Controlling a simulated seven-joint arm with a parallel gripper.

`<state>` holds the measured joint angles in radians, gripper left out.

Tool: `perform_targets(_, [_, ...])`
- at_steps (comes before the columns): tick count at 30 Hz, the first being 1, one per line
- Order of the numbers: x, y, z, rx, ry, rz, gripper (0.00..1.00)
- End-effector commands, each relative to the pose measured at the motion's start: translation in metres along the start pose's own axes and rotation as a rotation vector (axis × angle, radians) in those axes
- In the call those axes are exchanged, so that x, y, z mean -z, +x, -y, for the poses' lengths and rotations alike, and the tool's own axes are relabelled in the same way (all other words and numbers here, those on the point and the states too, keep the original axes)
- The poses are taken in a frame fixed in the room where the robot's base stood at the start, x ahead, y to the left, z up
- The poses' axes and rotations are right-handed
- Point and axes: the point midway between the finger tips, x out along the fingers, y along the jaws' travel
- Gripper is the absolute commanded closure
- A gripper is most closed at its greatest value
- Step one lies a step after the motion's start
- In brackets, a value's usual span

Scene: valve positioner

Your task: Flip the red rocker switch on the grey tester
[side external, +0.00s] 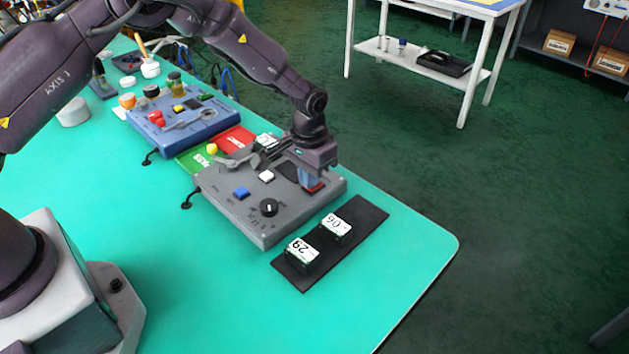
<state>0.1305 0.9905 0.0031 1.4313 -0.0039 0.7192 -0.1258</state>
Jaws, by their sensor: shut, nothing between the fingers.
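The grey tester (250,208) is a flat box on the teal bench, with a white button, a blue button and a black knob (269,207) on top. The red rocker switch (314,187) is at its right end, mostly hidden by my gripper, so which way it is tipped cannot be seen. My gripper (309,184) is shut and empty, pointing down right at the switch. Whether the fingertips touch the switch cannot be told.
A black strip (371,216) with two numbered blocks (303,254) lies in front of the tester. Behind the tester are a green and red mat (197,159) and a blue panel box (205,124). The bench's right corner (430,238) is clear.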

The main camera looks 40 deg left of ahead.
Motion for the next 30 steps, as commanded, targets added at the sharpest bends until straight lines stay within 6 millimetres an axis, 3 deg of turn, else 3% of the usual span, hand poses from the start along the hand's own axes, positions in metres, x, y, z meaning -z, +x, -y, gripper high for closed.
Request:
perform_targets(13, [0.000, 0.004, 0.000, 0.000, 0.000, -0.001, 1.00])
perform_targets(30, [0.000, -0.041, 0.000, 0.000, 0.000, -0.001, 1.00])
